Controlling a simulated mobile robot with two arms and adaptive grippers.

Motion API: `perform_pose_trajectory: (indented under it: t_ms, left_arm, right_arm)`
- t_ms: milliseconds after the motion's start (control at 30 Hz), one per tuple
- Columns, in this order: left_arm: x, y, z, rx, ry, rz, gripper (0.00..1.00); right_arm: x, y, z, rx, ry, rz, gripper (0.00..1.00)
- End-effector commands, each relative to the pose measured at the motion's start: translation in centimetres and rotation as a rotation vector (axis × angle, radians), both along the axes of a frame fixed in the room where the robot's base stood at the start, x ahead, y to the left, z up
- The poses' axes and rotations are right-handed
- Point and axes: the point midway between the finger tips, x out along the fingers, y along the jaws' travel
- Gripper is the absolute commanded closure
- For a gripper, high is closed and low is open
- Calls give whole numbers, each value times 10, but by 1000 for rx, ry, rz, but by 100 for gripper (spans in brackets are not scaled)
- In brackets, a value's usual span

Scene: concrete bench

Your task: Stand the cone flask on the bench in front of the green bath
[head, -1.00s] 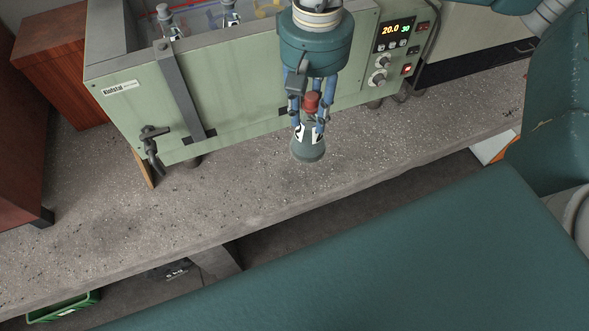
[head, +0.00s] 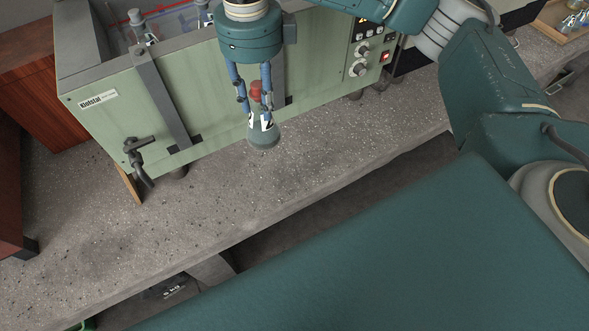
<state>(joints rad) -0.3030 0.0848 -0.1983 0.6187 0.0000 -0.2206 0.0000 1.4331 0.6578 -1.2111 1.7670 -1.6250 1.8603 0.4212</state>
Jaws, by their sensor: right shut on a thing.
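The cone flask (head: 263,138) has a grey-green conical body, a black-and-white label and a red cap (head: 255,90). My right gripper (head: 254,97) comes down from above and is shut on its upper part. The flask hangs about upright in front of the green bath (head: 225,95), near the front wall's lower edge. I cannot tell whether its base touches the bench (head: 185,215). My left gripper is not in view.
A drain tap (head: 138,155) sticks out at the bath's front left. A red-brown wooden box (head: 40,100) stands left of it. Flasks (head: 140,27) stand inside the bath. The bench in front is clear up to its front edge. A tray (head: 565,22) lies far right.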

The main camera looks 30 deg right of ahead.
Motion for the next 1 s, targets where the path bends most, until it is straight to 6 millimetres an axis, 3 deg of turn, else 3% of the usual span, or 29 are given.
perform_pose_trajectory:
  t_ms: [600,800,1000]
  left_arm:
    - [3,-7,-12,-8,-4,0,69]
    - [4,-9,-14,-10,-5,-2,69]
    - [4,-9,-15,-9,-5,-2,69]
  right_arm:
    - [20,10,-35,0,2,-1405,100]
    - [22,10,-43,1,1,-1701,100]
    - [22,10,-54,-2,3,-1804,100]
